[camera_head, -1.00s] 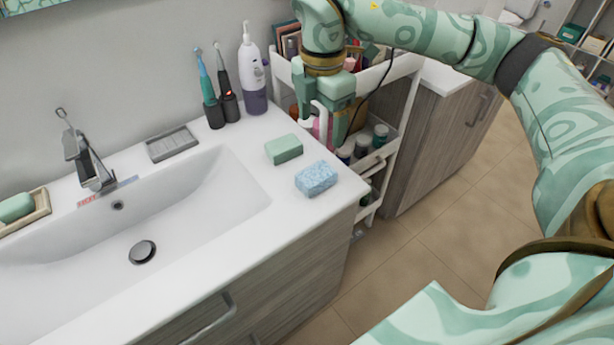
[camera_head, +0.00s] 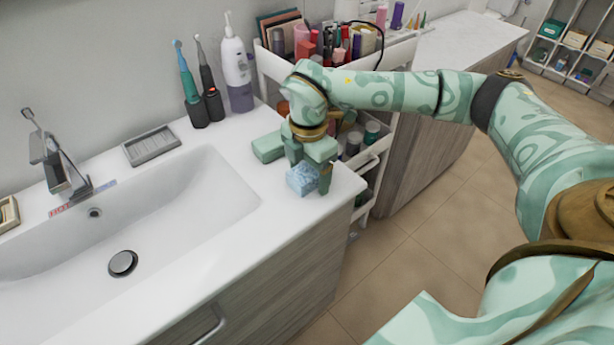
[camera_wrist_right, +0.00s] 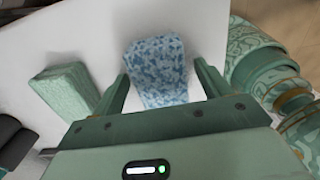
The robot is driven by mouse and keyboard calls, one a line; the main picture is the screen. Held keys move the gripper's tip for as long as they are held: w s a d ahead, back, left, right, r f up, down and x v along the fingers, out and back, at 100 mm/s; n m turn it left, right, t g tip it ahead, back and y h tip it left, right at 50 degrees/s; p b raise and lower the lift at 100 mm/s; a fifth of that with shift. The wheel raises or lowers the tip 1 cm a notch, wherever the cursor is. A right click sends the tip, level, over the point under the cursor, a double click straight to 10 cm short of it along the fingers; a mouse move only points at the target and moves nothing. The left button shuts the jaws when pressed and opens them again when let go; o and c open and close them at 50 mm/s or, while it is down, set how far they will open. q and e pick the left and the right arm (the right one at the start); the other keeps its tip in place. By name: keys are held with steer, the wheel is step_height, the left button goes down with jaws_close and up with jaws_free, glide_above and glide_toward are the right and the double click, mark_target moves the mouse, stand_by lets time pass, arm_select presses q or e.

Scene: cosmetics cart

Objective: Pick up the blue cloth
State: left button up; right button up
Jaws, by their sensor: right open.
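The blue cloth (camera_head: 301,179) is a small folded, mottled blue-and-white block on the white sink counter near its right edge. In the right wrist view the blue cloth (camera_wrist_right: 157,72) lies between the two fingers. My right gripper (camera_head: 311,178) is open, pointing down, with a finger on either side of the cloth; it hides part of the cloth in the head view. In the right wrist view the open right gripper (camera_wrist_right: 160,85) shows a gap between each finger and the cloth. My left gripper is not in view.
A green block (camera_head: 268,147) lies just left of the right gripper. Two electric toothbrushes (camera_head: 207,95) and a white-purple bottle (camera_head: 236,70) stand at the back. The white cart (camera_head: 268,65) is behind my right arm. The sink basin (camera_head: 165,215) lies to the left.

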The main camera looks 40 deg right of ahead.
mark_target(308, 169)
steer(key=shift+r, duration=0.1)
steer(key=shift+c, duration=0.3)
steer(key=c, duration=1)
steer(key=shift+c, duration=0.2)
steer(key=shift+r, duration=0.1)
steer(key=shift+r, duration=0.35)
step_height(308, 169, up, 3)
steer(key=shift+f+p, duration=0.2)
steer(key=shift+p, duration=0.55)
steer(key=s+a+r+p, duration=0.1)
steer(key=s+a+r, duration=0.1)
steer(key=s+r, duration=0.1)
steer(key=s+a+r+p, duration=0.1)
steer(key=s+a+r, duration=0.1)
steer(key=s, duration=0.3)
steer(key=s+a+r+p, duration=0.1)
steer(key=s+a+r, duration=0.1)
steer(key=s+r, duration=0.2)
steer(key=shift+s+r, duration=0.3)
steer(key=shift+s, duration=0.05)
